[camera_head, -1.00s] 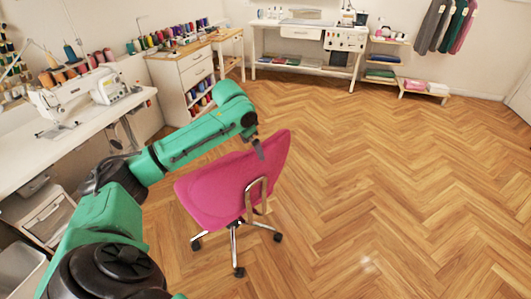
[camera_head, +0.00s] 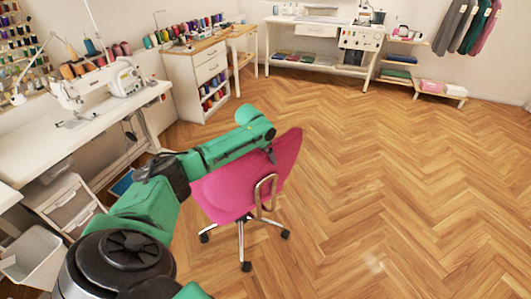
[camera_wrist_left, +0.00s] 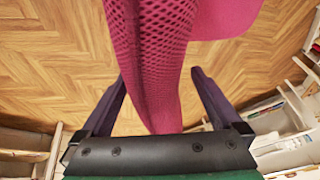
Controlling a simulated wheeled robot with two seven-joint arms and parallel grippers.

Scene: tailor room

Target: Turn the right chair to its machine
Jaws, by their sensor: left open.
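The pink swivel chair (camera_head: 232,192) stands upright on its wheels in the middle of the head view, with its backrest (camera_head: 286,158) on the right side. A sewing machine (camera_head: 105,88) sits on the white table (camera_head: 84,134) at the left. My left gripper (camera_head: 271,153) is at the backrest's top edge, mostly hidden by my own arm. In the left wrist view the left gripper (camera_wrist_left: 157,95) is open, with one finger on each side of the backrest (camera_wrist_left: 150,60). A gap shows between each finger and the backrest. My right gripper is out of view.
A drawer unit (camera_head: 72,203) and a white bin (camera_head: 32,258) stand under the table's near end. A white cabinet with thread spools (camera_head: 190,95) stands behind. Another white table (camera_head: 290,48) is at the back wall. The wooden floor on the right (camera_head: 400,170) is clear.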

